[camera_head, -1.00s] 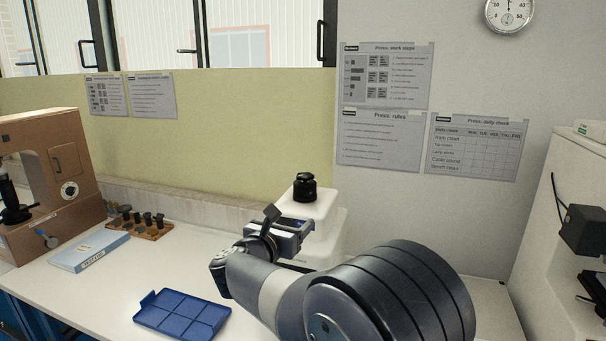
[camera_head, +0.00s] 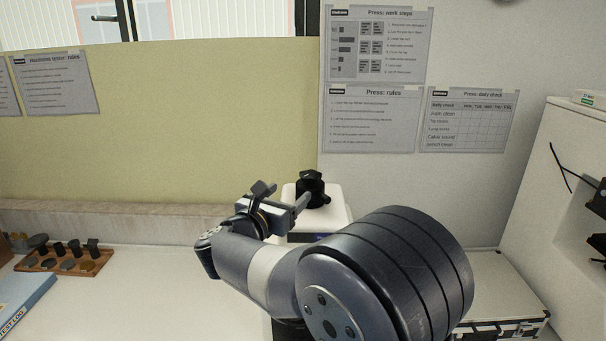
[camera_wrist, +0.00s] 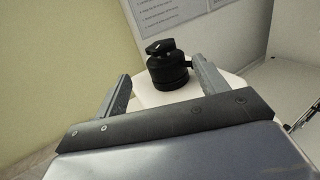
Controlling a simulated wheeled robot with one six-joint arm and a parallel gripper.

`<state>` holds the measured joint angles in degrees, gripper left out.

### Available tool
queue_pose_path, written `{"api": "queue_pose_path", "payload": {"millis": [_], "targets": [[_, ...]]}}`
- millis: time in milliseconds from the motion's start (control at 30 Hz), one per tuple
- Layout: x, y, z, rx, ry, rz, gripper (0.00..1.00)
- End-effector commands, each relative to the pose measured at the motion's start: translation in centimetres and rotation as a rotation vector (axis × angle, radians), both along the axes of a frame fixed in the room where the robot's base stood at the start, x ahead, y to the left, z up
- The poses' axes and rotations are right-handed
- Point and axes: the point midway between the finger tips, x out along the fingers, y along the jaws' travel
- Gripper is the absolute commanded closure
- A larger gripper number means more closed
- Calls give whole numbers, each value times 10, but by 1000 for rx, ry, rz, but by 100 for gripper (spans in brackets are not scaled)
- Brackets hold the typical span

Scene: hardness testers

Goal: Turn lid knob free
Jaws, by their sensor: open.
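The black lid knob (camera_head: 312,189) stands on top of a white machine (camera_head: 338,214) by the wall, in the middle of the head view. In the wrist view the black knob (camera_wrist: 168,66) stands upright on the white top (camera_wrist: 148,96), with a pointed grip on its upper end. My gripper (camera_head: 284,193) is open and empty, just left of the knob in the head view. In the wrist view its two fingers (camera_wrist: 160,84) stand on either side of the knob's line, the right finger closer to it. I cannot tell whether that finger touches it. My arm hides the machine's lower front.
A wooden rack (camera_head: 65,262) with several dark pieces and a blue book (camera_head: 22,302) lie at the left of the bench. A case (camera_head: 500,295) stands at the right, beside a tall white machine (camera_head: 575,200). The bench's middle left is clear.

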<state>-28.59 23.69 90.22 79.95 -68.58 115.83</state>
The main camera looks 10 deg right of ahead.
Motion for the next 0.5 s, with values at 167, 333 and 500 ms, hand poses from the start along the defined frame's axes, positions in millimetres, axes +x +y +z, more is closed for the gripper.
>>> {"api": "queue_pose_path", "payload": {"millis": [167, 333, 500], "targets": [[23, -19, 3, 0, 3, -4, 31], [49, -39, 4, -1, 2, -3, 31], [69, -54, 3, 0, 1, -1, 31]]}}
